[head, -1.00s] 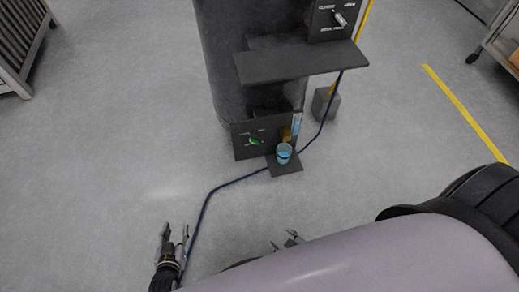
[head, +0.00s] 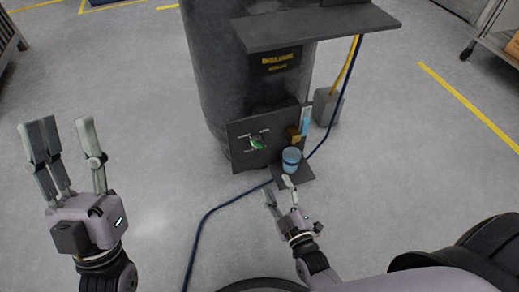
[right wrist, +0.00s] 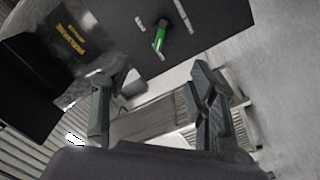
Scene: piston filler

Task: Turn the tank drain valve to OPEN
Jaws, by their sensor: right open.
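The tank drain valve has a green handle (head: 257,142) on a dark panel (head: 238,131) low on the front of the black tank (head: 215,75). The handle points down and slightly right in the head view; the labels around it are too small to read. The green handle also shows in the right wrist view (right wrist: 161,37), beyond the fingers. My right gripper (head: 278,186) is open and empty, in front of and below the panel, apart from the handle. It also shows in the right wrist view (right wrist: 157,85). My left gripper (head: 64,125) is open and empty, raised at the left.
A cup of blue liquid (head: 291,160) stands on a small dark plate (head: 304,175) right of the valve, near my right gripper. A dark shelf (head: 310,28) juts out above. A blue hose (head: 215,208) crosses the floor. The floor at left is clear.

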